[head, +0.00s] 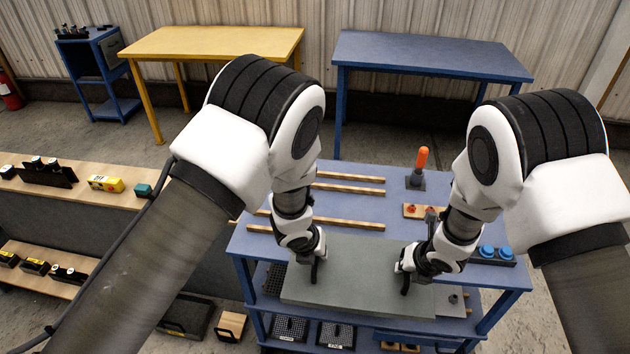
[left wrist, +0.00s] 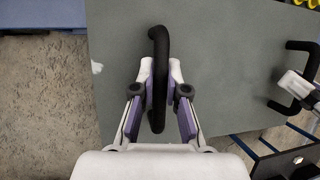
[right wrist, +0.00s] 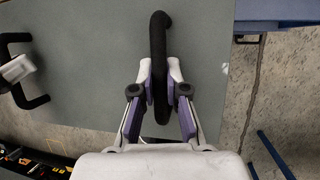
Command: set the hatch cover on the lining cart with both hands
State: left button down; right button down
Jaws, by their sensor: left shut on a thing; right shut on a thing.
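The hatch cover (head: 360,262) is a flat grey-green panel with two black bar handles. It lies over the near part of the blue cart top (head: 340,207) and sticks out past its front edge; I cannot tell if it touches the cart. My left gripper (head: 316,268) is shut on the left handle, seen close in the left wrist view (left wrist: 159,85). My right gripper (head: 404,280) is shut on the right handle, seen close in the right wrist view (right wrist: 160,85). The cover looks about level. Its underside is hidden.
Wooden strips (head: 348,189) lie on the cart top behind the cover. An orange-tipped tool (head: 421,160) stands at the back right, and blue round caps (head: 487,251) sit at the right. A wooden bench (head: 70,190) is at left; yellow (head: 215,42) and blue (head: 430,53) tables stand behind.

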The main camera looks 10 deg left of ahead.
aim_at(321, 201)
jog(key=i+j, duration=0.75)
jog(key=i, duration=0.2)
